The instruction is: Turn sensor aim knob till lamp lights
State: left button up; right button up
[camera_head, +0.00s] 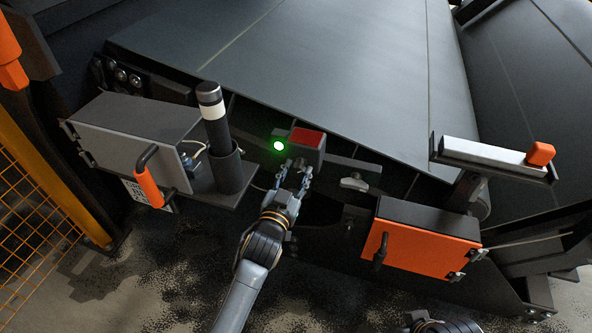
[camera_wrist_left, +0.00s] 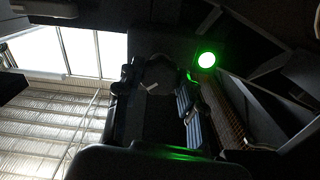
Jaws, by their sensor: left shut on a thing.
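The sensor (camera_head: 307,147) is a dark box with a red top face, mounted at the near edge of the belt frame. The lamp (camera_head: 278,145) at its left side glows bright green; it also shows lit in the left wrist view (camera_wrist_left: 206,60). My left gripper (camera_head: 296,166) is at the near side of the sensor, just below the lamp. It is shut on the aim knob, which its fingers mostly hide. In the left wrist view a dark rounded part shows between the fingers, too dark to make out clearly.
A grey box (camera_head: 130,135) with an orange handle (camera_head: 149,178) and a black post with a white band (camera_head: 213,115) stand left. An orange-fronted box (camera_head: 420,250) and a bar with an orange end (camera_head: 540,153) are right. The wide dark belt (camera_head: 350,70) lies behind.

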pick_arm(q)
jog(key=o, duration=1.2)
jog(key=v, duration=1.2)
